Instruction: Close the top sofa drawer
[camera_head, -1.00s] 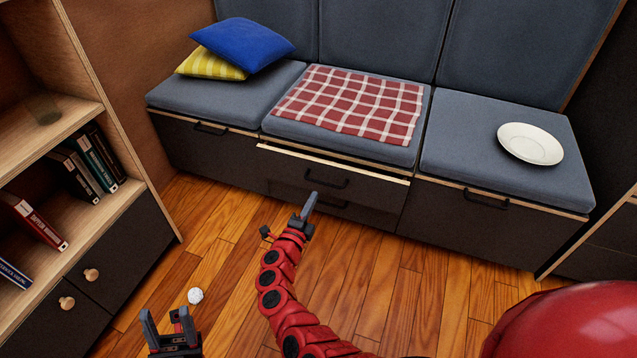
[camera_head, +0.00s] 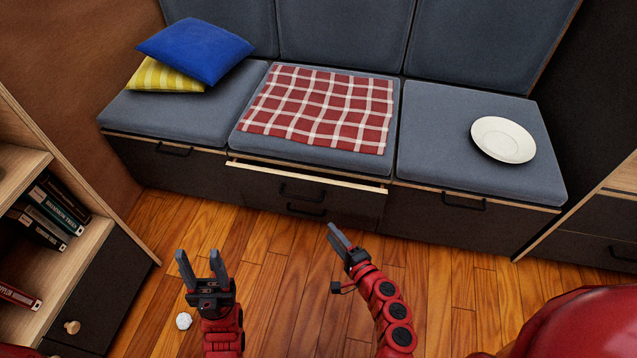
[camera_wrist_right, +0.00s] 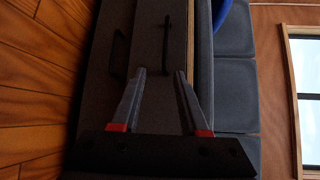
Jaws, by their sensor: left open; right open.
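The top sofa drawer (camera_head: 255,182) is the upper of two dark drawers under the middle seat. Its pale wooden top edge sticks out a little past the seat, so it is slightly open. Its black handle (camera_head: 302,192) is on its front, and the drawer also shows sideways in the right wrist view (camera_wrist_right: 150,40). My right gripper (camera_head: 335,235) is in front of the drawers, apart from them and seen edge-on; its open fingers point at the drawer fronts in the right wrist view (camera_wrist_right: 160,75). My left gripper (camera_head: 199,255) is open and empty over the floor, left of the right one.
The lower drawer (camera_head: 285,207) looks shut. A checked cloth (camera_head: 318,108), blue pillow (camera_head: 195,50), yellow pillow (camera_head: 160,78) and white plate (camera_head: 503,139) lie on the seats. A bookshelf (camera_head: 95,260) stands left. A small white ball (camera_head: 183,321) lies on the floor.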

